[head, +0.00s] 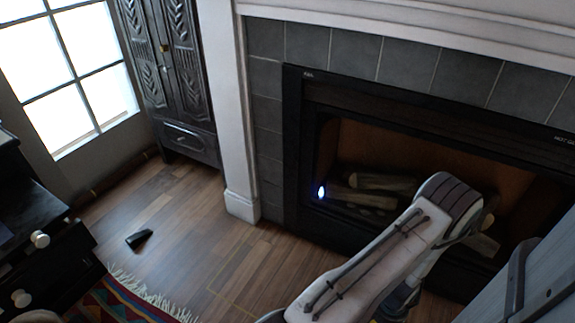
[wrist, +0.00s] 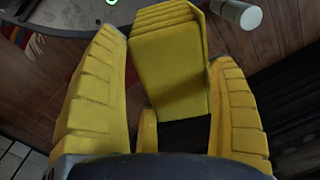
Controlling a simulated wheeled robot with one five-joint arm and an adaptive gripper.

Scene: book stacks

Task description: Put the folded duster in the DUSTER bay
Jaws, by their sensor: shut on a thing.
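My gripper (wrist: 166,62) fills the wrist view, with its two ridged yellow fingers on either side of a yellow block-like thing. This thing looks like the folded duster (wrist: 170,75), with stacked layers along its top edge. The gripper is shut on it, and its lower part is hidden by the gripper. In the head view my arm reaches over the floor in front of the fireplace, and the gripper and duster cannot be made out there. No bay marked DUSTER shows in either view.
A fireplace (head: 268,150) stands at the centre right, with a dark carved cabinet (head: 182,95) left of it. A small black object (head: 139,239) lies on the wooden floor near a striped rug (head: 120,300). Dark drawers (head: 60,265) stand left; a blue-grey panel (head: 548,265) is close at right.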

